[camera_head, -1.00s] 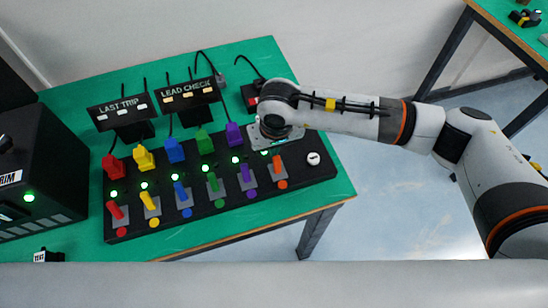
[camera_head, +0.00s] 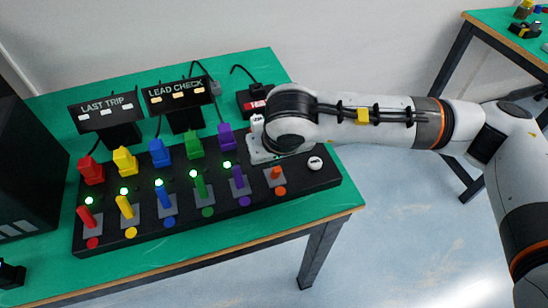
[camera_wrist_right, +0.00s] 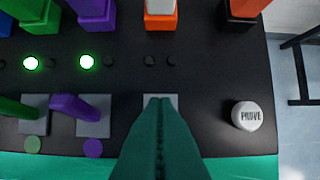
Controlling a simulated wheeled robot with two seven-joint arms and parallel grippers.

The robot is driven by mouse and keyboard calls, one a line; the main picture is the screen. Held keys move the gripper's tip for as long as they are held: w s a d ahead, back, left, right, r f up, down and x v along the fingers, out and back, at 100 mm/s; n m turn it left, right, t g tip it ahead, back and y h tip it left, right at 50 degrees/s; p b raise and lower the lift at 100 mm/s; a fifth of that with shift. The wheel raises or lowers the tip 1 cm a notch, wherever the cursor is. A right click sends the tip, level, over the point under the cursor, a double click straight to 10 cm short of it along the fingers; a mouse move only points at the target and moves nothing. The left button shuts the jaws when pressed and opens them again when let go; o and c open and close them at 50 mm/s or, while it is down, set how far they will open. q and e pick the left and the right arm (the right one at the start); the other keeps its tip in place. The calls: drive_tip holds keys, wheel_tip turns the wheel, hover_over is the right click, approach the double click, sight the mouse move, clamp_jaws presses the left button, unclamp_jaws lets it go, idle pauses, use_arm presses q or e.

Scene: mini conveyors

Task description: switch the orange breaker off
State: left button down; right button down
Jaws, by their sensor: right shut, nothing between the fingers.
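The orange breaker's lever (camera_head: 275,173) is at the right end of the row on the black panel (camera_head: 150,238), above an orange dot (camera_head: 280,191). Only a short orange part shows in the head view. My right gripper (camera_wrist_right: 157,101) is shut and empty, pointing down over the orange breaker's grey plate (camera_wrist_right: 171,102). In the wrist view its fingers hide the orange lever, so I cannot tell whether they touch it. The orange block (camera_wrist_right: 160,21) stands behind. The small lamps (camera_wrist_right: 150,61) in front of it are dark. My left gripper is not in view.
The purple lever (camera_wrist_right: 80,107) stands close left of my fingers, with its lamp lit green. Red, yellow, blue and green levers continue left, lamps lit. A white PROVE button (camera_wrist_right: 247,115) is to the right. LAST TRIP (camera_head: 105,108) and LEAD CHECK (camera_head: 178,92) displays stand behind.

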drive_tip(key=shift+r, duration=0.8)
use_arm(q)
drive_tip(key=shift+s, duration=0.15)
